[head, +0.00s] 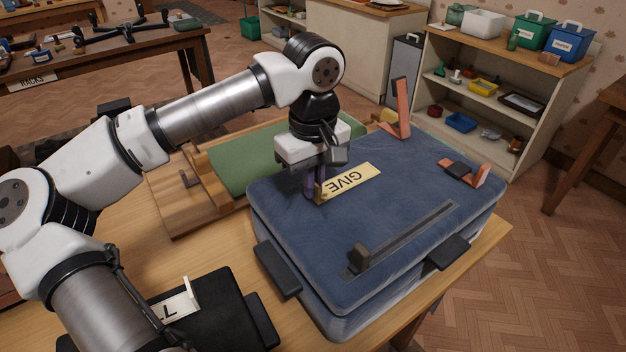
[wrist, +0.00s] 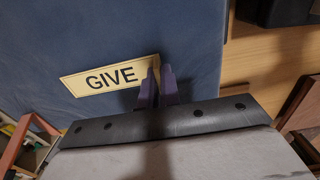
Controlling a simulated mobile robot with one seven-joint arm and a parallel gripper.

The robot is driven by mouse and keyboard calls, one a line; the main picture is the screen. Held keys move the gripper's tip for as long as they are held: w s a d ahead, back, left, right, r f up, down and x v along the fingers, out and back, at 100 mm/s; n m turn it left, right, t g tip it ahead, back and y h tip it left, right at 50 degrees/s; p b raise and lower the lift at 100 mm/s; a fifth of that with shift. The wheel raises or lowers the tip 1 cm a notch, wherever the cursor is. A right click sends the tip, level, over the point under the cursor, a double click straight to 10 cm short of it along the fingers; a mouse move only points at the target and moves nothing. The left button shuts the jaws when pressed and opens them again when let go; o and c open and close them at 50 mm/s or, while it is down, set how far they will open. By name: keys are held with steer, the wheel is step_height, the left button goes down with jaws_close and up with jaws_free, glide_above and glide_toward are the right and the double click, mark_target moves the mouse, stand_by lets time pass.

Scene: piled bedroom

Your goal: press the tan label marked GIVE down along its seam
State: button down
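The tan label marked GIVE (head: 352,181) lies on top of the blue padded case, near its back left edge. It also shows in the wrist view (wrist: 100,79), flat against the blue surface, with its lettering readable. My gripper (head: 315,192) points down at the label's left end in the head view. In the wrist view its two purple fingers (wrist: 160,78) are close together at the label's right end. A small upright tan tab at that end sits between the fingertips, and they appear shut on it. The seam under the label cannot be made out.
The blue case (head: 300,235) has a dark slotted strip (head: 410,235), dark side tabs and two salmon brackets (head: 401,115). A wooden frame with a green panel (head: 245,160) lies behind it. A black pad (head: 220,310) with a white label is at front left. Shelves stand beyond.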

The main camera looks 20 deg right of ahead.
steer(key=c, duration=1.5)
jaws_free()
steer(key=shift+c, duration=0.2)
step_height(320, 180, up, 14)
steer(key=b, duration=0.1)
steer(key=shift+f, duration=0.15)
